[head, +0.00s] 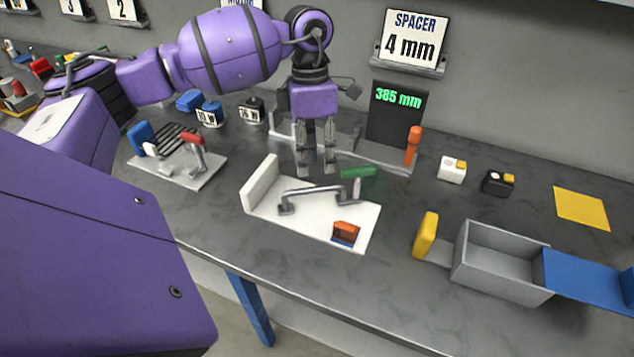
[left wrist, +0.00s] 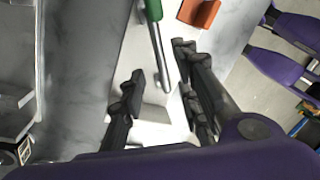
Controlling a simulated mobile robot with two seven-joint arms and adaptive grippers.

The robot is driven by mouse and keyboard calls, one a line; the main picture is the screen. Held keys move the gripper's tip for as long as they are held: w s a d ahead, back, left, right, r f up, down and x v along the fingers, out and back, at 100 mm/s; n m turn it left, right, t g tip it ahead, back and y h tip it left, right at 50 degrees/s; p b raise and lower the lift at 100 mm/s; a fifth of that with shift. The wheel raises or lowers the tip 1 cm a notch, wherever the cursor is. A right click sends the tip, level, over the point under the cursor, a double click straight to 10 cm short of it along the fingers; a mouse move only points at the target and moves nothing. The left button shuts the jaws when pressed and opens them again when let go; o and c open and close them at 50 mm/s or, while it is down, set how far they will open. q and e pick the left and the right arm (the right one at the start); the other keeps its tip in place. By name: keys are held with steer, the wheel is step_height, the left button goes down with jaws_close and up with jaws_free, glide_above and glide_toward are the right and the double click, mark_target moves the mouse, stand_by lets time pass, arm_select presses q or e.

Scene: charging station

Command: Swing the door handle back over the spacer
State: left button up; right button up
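The door handle (head: 318,192) is a grey bar with a green end piece (head: 358,171), on a white plate (head: 270,217) with an upright end wall. The handle bar also shows in the left wrist view (left wrist: 160,50). An orange block with a blue base (head: 345,232) sits near the plate's front right; I cannot tell whether it is the spacer. My left gripper (head: 317,172) points down above and behind the handle. Its fingers are apart in the left wrist view (left wrist: 160,70), with nothing clearly gripped. My right gripper is out of view.
A sign reading "SPACER 4 mm" (head: 415,38) stands above a dark display reading 385 mm (head: 398,102). An orange post (head: 412,145) is behind right. A clamp fixture (head: 178,162) is left. A grey box (head: 503,255) and yellow piece (head: 426,235) are right.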

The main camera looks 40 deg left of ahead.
arm_select(q)
steer(key=f, duration=0.4)
steer(key=s+d+f, duration=0.1)
steer(key=f, duration=0.1)
steer(key=shift+f, duration=0.1)
steer(key=shift+c, duration=0.2)
jaws_close()
